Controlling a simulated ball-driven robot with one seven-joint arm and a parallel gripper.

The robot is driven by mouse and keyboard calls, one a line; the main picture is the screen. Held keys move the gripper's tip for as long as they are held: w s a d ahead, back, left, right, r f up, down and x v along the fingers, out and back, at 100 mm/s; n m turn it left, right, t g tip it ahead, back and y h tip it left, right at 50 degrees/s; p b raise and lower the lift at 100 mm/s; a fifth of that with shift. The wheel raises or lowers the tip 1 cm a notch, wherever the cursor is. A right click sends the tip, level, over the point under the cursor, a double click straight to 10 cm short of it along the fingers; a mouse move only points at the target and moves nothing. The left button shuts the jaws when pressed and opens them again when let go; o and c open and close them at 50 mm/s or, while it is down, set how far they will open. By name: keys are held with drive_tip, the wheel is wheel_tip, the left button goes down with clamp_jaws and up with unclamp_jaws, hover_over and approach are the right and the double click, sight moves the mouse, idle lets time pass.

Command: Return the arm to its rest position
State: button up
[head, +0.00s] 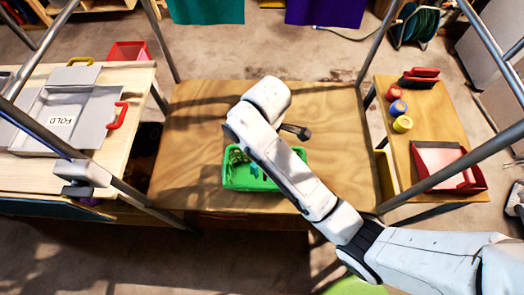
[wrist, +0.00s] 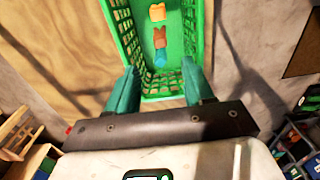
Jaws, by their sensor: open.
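My white arm reaches from the lower right over the wooden table (head: 190,150) in the head view. Its end is above and just behind a green basket (head: 238,184), and the arm covers part of the basket. The fingers are hidden in the head view. Beyond the fingertips is the green mesh basket (wrist: 122,30), holding a yellow-orange piece (wrist: 157,12), a brown piece (wrist: 160,36) and a teal piece (wrist: 160,58).
A left table holds a grey folding board (head: 85,113). A right table holds red, blue and yellow round items (head: 402,124) and a red tray (head: 430,165). Grey metal posts (head: 160,45) stand around the middle table. The table's left part is clear.

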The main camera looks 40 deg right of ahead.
drive_tip(key=shift+r, duration=0.2)
drive_tip(key=shift+a, duration=0.1)
drive_tip(key=s+d+r+m+t, duration=0.3)
drive_tip(key=s+d+m+t, duration=0.25)
drive_tip(key=s+m, duration=0.5)
drive_tip(key=s+d+f+g+b, duration=0.1)
drive_tip(key=s+f+g+b, duration=0.3)
drive_tip(key=s+f, duration=0.5)
drive_tip(key=shift+f+m+b, duration=0.45)
drive_tip(key=shift+f+b, duration=0.3)
drive_tip(key=shift+f, duration=0.1)
drive_tip(key=shift+d, duration=0.1)
